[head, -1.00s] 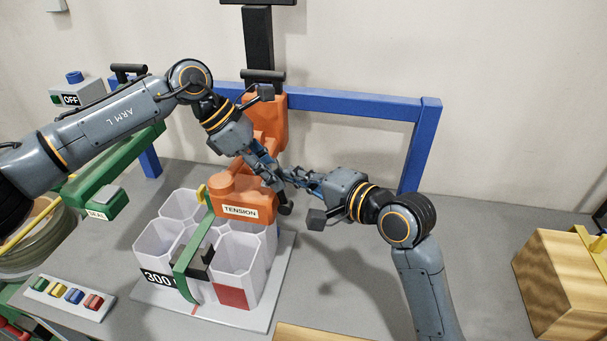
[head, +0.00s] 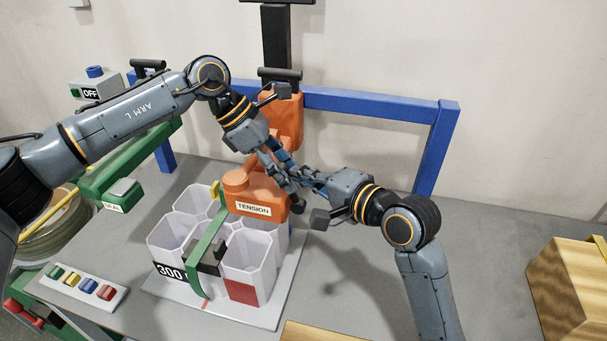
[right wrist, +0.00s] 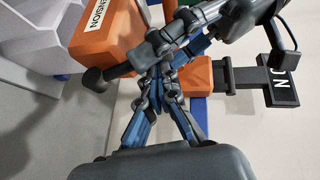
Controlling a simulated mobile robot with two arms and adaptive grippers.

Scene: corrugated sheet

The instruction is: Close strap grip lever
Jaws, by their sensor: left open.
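The orange tension tool (head: 253,189), labelled TENSION, sits at the back of a cluster of white hexagonal tubes (head: 248,254). A green strap (head: 207,243) runs over the cluster, with a small yellow part (head: 214,188) beside the tool. I cannot tell which part is the grip lever. My left gripper (head: 286,177) is open just behind and right of the tool. My right gripper (head: 298,181) comes in from the right, its fingers overlapping the left's. In the right wrist view, the right fingers (right wrist: 163,92) lie close to a dark knob (right wrist: 95,80) on the tool (right wrist: 108,38). Contact is unclear.
A blue frame (head: 370,105) stands behind the tool. A green SEAL arm (head: 125,175) is at left, with a panel of coloured buttons (head: 82,288) below. A wooden box (head: 570,290) stands at right.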

